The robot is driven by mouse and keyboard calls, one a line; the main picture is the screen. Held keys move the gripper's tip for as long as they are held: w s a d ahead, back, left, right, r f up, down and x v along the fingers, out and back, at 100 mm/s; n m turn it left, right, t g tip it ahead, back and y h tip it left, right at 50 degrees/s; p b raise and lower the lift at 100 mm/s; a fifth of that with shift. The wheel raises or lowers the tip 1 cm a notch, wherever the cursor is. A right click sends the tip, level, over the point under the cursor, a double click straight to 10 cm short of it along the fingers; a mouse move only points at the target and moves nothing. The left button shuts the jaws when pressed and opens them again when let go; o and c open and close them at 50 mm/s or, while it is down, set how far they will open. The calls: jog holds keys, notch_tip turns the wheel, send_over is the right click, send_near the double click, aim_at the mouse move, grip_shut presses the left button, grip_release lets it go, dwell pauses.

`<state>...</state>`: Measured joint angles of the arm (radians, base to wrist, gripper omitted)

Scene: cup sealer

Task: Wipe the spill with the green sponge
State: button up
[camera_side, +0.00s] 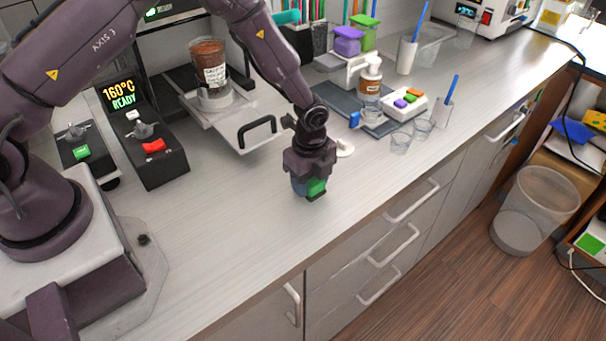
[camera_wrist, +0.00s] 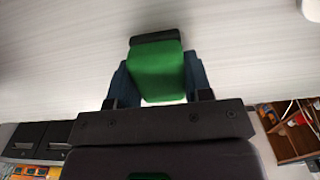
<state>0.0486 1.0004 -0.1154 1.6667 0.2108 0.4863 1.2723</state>
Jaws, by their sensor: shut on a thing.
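My gripper (camera_side: 309,187) points down over the pale counter (camera_side: 230,225), near its front edge. It is shut on the green sponge (camera_side: 317,187). In the wrist view the green sponge (camera_wrist: 157,72) sits between the two blue-grey fingers of my gripper (camera_wrist: 157,80), with a dark strip along its far edge. The sponge is at or just above the counter; I cannot tell whether it touches. No spill shows on the visible counter; the area under the sponge and gripper is hidden.
A sealing machine tray (camera_side: 240,122) with a filled cup (camera_side: 209,68) stands behind to the left. A white round item (camera_side: 344,148) lies just behind my gripper. Clear cups (camera_side: 401,142) stand to the right. The front counter is clear. A bin (camera_side: 533,210) stands on the floor.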

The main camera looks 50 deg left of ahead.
jog(key=shift+d, duration=0.6)
jog(key=shift+a, duration=2.1)
jog(key=shift+d+r, duration=0.1)
jog(key=shift+r, duration=4.05)
